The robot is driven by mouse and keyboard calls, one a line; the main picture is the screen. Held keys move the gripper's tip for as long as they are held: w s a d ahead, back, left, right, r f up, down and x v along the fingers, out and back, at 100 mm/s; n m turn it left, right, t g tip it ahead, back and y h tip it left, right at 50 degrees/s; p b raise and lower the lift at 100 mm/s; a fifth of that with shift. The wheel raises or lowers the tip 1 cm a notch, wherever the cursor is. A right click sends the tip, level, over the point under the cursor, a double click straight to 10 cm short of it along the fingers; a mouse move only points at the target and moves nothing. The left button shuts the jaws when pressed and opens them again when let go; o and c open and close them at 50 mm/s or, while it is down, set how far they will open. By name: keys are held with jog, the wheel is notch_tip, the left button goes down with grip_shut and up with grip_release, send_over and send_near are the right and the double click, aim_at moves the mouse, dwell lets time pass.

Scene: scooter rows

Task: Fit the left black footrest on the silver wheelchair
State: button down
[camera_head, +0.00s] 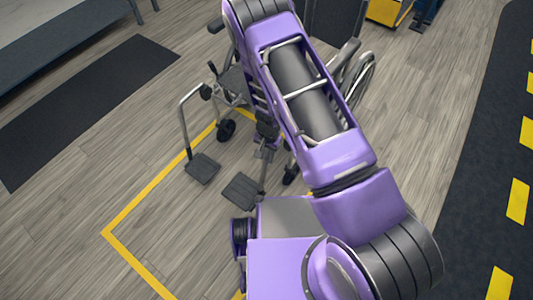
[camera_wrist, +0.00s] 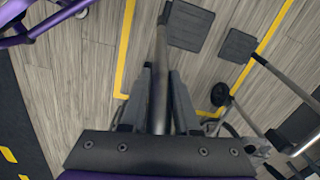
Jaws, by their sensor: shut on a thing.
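The silver wheelchair (camera_head: 364,75) stands behind my arm, which hides much of it. A front caster (camera_head: 226,130) shows in the head view, and also in the wrist view (camera_wrist: 219,94). One black footrest (camera_head: 203,168) hangs on a silver tube at the wheelchair's left side in the picture; its plate also shows in the wrist view (camera_wrist: 238,45). My gripper (camera_wrist: 159,95) is shut on the tube of the other black footrest (camera_wrist: 188,26). That footrest's plate (camera_head: 242,190) is right of the first one, apart from it. Its upper tube end is hidden.
A yellow line (camera_head: 145,195) marks the floor around the wheelchair. A dark mat (camera_head: 90,105) and a grey bench (camera_head: 50,40) lie at the left. A yellow cabinet (camera_head: 388,10) stands at the back. The wooden floor at left front is clear.

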aim_at(266, 163)
jog(key=shift+f+b, duration=0.85)
jog(key=shift+f, duration=0.95)
jog(key=shift+f+b, duration=0.7)
jog(key=shift+b, duration=0.2)
jog(key=shift+f, duration=0.15)
jog(key=shift+f+b, duration=0.5)
jog(key=shift+f, duration=2.65)
jog(key=c, duration=0.6)
grip_release()
